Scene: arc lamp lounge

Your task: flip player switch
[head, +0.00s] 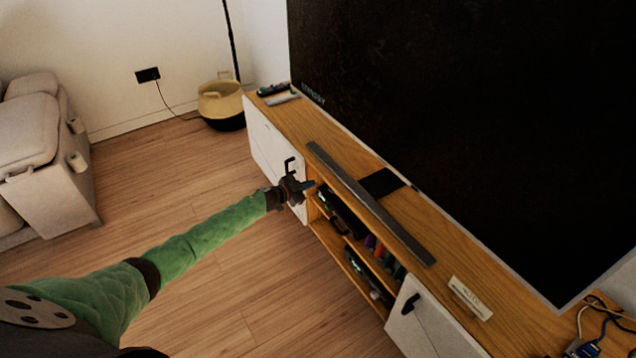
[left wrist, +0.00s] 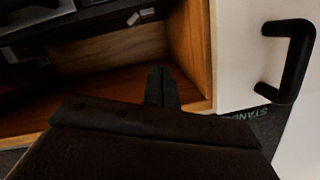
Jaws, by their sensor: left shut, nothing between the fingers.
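My left gripper (head: 309,185) is at the front of the wooden media cabinet (head: 277,112), beside the left end of its open shelves. Its fingers are shut and empty; in the left wrist view their tips (left wrist: 161,84) point into an open wooden compartment (left wrist: 125,52). Black devices (head: 340,210) sit on the upper shelf just right of the gripper. I cannot tell which one is the player, and no switch can be made out. In the left wrist view dark device edges (left wrist: 60,22) show at upper left. My right gripper is not in view.
A white door (head: 262,140) with a black handle (head: 290,165) is close to the gripper. Another white door (head: 425,325) is at the right. A soundbar (head: 370,200) lies on top before the large TV (head: 460,120). The wooden floor (head: 190,180) is clear.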

